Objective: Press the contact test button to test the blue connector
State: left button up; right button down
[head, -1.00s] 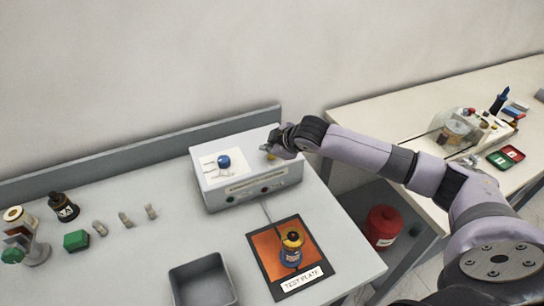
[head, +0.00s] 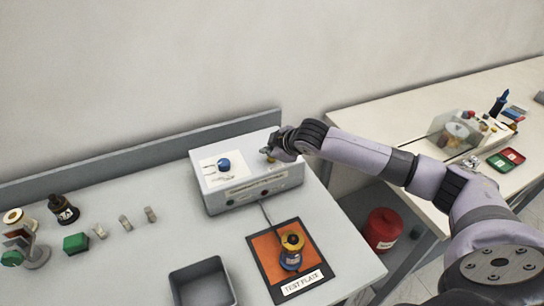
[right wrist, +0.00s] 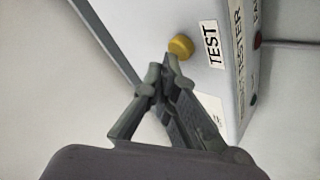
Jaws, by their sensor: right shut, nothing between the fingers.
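The tester box (head: 250,192) is a light grey box on the left table. A yellow button (right wrist: 180,46) beside a TEST label (right wrist: 212,44) shows on it in the right wrist view. My right gripper (head: 266,150) is over the box's right end. In the right wrist view its shut, empty fingertips (right wrist: 160,76) are close to the button, with a small gap visible in the picture. A round blue piece (head: 223,165) is on the box's white panel. My left gripper is not in view.
An empty grey bin (head: 185,274) is left of the plate. Several small parts, a green block (head: 76,243) and a black bottle-like part (head: 63,209) are farther left. A wall and raised back edge stand behind the box. A second table is at right.

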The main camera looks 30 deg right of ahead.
aim_at(270, 159)
jog(key=shift+f, duration=0.1)
jog(key=shift+f, duration=0.35)
dwell(0.4)
jog(key=shift+r+p, duration=0.4)
jog(key=shift+p, duration=0.45)
jog(key=shift+r, duration=0.15)
notch_tip(270, 159, up, 4)
jog(key=p, duration=0.5)
jog(key=shift+r, duration=0.2)
jog(key=shift+r+p, duration=0.5)
jog(key=shift+r, duration=0.25)
